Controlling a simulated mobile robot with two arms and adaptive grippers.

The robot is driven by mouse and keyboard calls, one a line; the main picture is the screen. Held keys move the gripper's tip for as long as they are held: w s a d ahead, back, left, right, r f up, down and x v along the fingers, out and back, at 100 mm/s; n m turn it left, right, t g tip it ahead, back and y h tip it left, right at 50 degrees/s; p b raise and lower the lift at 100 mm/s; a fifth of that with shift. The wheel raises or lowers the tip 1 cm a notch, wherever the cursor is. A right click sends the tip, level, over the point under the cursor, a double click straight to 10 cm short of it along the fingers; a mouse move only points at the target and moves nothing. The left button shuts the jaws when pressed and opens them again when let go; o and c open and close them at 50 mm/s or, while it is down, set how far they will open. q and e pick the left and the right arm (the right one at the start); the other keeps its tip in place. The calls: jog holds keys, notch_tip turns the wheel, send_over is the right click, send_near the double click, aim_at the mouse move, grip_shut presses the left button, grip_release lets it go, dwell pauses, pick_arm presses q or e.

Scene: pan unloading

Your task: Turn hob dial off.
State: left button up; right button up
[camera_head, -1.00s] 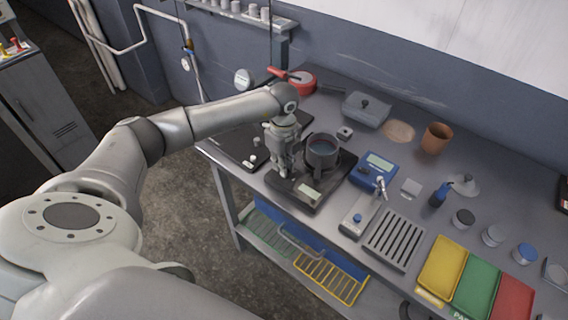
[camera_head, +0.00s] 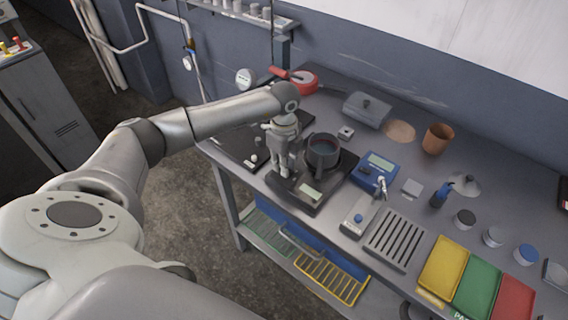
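My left gripper (camera_head: 284,174) points down over the left front part of this unit, left of the pot and right of the pale dials. Its fingers are small and close together; their gap is unclear. Any dial directly beneath them is hidden. My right gripper is out of view.
A blue meter (camera_head: 376,168) and a slotted drain tray (camera_head: 395,240) stand to the right. A red pan (camera_head: 303,82) and a grey lidded box (camera_head: 367,107) are behind. Yellow, green and red trays (camera_head: 443,268) lie at the front right.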

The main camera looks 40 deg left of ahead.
pick_arm(q)
jog(key=shift+o, duration=0.8)
notch_tip(320, 180, up, 12)
dwell(0.4)
